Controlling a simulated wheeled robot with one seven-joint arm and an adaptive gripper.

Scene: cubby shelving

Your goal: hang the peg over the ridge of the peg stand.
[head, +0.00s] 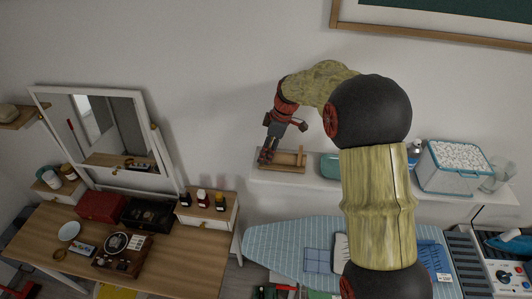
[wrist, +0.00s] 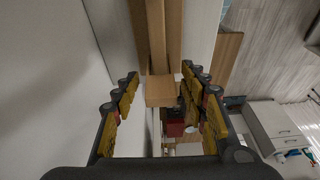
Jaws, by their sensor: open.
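The wooden peg stand (head: 288,168) sits on the white wall shelf in the head view, with a low base and a small upright part at its right. In the wrist view, long brown wooden pieces (wrist: 165,35) run up from a lighter wooden block (wrist: 161,92). I cannot tell which of these parts is the peg. My gripper (head: 267,157) points down at the stand's left end. In the wrist view my gripper (wrist: 160,86) is open, its yellow-padded fingers on either side of the block, with visible gaps. Contact is not clear.
The white shelf (head: 262,182) also carries a teal item (head: 330,166) right of the stand and a teal-rimmed bin (head: 455,182). The wall is close behind. An ironing board (head: 275,245) lies below; a desk with a mirror (head: 105,135) stands left.

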